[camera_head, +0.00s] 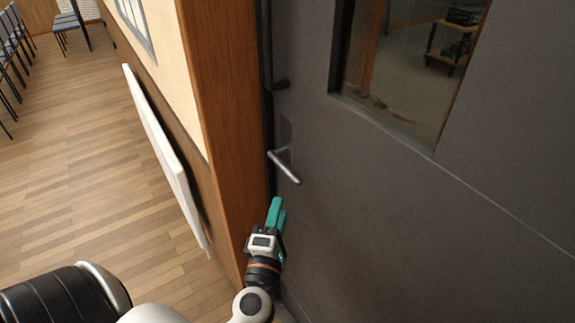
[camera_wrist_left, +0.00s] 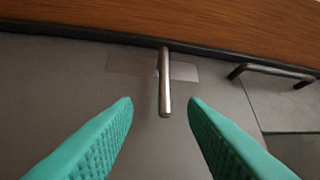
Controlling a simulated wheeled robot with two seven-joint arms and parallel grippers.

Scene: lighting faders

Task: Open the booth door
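The booth door (camera_head: 380,200) is a dark grey panel with a window, and it looks shut against its wooden frame. Its silver lever handle (camera_head: 284,165) sticks out near the left edge of the door. In the left wrist view the lever (camera_wrist_left: 165,85) lies ahead of and between the two teal fingertips, with a gap on each side. My left gripper (camera_head: 277,208) is just below the lever in the head view. In the wrist view its fingers (camera_wrist_left: 160,105) are apart with nothing between the pads. My right gripper is not in view.
The wooden door frame (camera_head: 225,110) stands left of the door. A dark pull handle (camera_wrist_left: 272,71) is mounted farther right in the wrist view. A white panel (camera_head: 165,150) leans out along the wall. Chairs (camera_head: 12,50) stand far left, with open wood floor (camera_head: 80,170) before them.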

